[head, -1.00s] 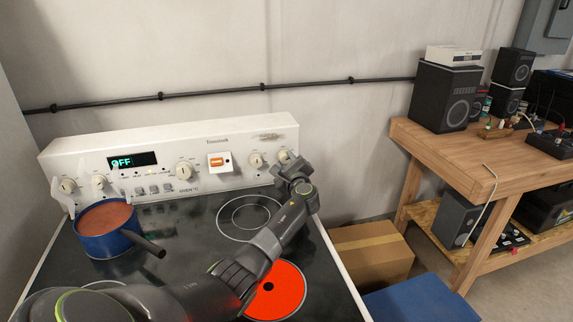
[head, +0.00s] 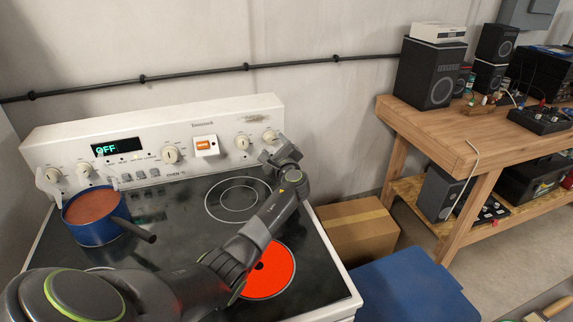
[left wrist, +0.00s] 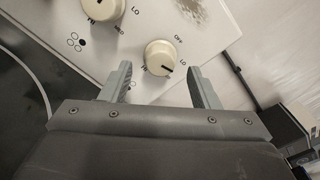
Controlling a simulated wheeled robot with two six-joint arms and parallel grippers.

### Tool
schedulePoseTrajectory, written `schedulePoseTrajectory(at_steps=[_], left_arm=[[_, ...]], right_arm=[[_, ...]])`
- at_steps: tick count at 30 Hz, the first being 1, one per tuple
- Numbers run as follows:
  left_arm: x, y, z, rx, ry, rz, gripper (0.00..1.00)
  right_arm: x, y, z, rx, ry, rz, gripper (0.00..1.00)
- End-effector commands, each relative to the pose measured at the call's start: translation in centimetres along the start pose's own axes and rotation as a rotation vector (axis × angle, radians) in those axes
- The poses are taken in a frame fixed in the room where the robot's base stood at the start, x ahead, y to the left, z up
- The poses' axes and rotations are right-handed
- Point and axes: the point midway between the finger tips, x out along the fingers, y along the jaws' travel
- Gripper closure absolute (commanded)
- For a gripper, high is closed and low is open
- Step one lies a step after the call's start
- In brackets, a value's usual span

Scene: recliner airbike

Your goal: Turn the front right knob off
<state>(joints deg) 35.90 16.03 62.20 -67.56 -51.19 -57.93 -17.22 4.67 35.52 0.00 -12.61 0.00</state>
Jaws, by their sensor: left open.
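The white stove panel (head: 110,138) carries a row of cream knobs. The far-right knob (head: 269,136) is also in the left wrist view (left wrist: 160,57), with OFF, LO and HI printed around it. Its dark mark points to the lower right there, toward the LO side. Another knob (head: 242,142) sits to its left. My left gripper (head: 272,157) is open close to the far-right knob. In the left wrist view its two fingers (left wrist: 162,87) stand either side of that knob; contact cannot be told. The front right burner (head: 266,270) glows red. My right gripper is not in view.
A blue pot (head: 95,216) stands on the back left of the cooktop, its handle pointing right. The panel display (head: 117,148) reads OFF. A cardboard box (head: 355,230) and a wooden bench (head: 480,150) with speakers stand to the right.

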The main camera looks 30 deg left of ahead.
Motion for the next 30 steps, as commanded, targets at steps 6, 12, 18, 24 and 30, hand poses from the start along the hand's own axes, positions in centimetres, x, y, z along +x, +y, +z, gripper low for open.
schedulePoseTrajectory(at_steps=[6, 12, 18, 24, 30], left_arm=[[-5.0, -0.4, 0.3, -0.002, 0.006, 0.002, 0.45], [-9.9, -0.2, 0.2, -0.003, 0.005, 0.004, 0.45], [-13.4, 0.0, 0.0, -0.002, 0.003, 0.002, 0.45], [-14.9, 0.0, 0.0, -0.001, 0.001, 0.002, 0.45], [-15.0, 0.0, 0.0, 0.000, 0.000, 0.001, 0.45]], right_arm=[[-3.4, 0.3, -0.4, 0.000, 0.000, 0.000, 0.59], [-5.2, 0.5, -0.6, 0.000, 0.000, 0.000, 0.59], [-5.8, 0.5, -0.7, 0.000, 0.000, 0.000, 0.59], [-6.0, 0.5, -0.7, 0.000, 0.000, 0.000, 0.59], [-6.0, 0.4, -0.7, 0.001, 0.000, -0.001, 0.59]])
